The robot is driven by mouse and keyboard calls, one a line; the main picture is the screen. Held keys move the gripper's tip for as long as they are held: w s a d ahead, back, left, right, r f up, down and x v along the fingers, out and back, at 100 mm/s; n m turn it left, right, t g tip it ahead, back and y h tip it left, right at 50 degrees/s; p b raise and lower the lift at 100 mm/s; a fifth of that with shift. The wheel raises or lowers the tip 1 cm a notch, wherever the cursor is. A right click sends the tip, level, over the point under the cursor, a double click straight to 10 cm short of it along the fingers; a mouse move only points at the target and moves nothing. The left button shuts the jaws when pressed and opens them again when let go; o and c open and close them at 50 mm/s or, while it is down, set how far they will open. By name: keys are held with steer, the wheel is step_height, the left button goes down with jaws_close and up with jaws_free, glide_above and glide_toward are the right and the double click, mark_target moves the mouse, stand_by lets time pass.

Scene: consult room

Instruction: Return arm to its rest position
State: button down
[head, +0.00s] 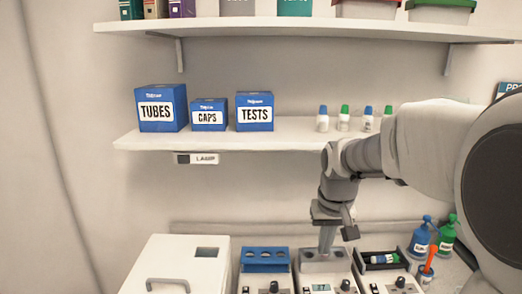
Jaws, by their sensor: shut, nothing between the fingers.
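My arm reaches in from the right edge of the head view, in front of the lower shelf. My gripper (327,243) points down at the end of it. Its fingers are together and hold nothing that I can see. The fingertips are over or at the grey block (323,264) on top of the middle device on the counter. I cannot tell whether they touch it.
A blue tube rack (264,267) and a white lidded box (175,270) stand left of my gripper. A dark tray (382,261) and spray bottles (420,240) stand to the right. The lower shelf (285,136) holds blue boxes (163,107) and small bottles.

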steer(key=s+r+t, duration=0.1)
steer(key=s+r, duration=0.1)
steer(key=s, duration=0.8)
steer(key=s+r+t, duration=0.1)
steer(key=s+t, duration=0.1)
steer(key=s, duration=0.9)
steer(key=shift+r+b, duration=0.35)
steer(key=shift+b, duration=0.1)
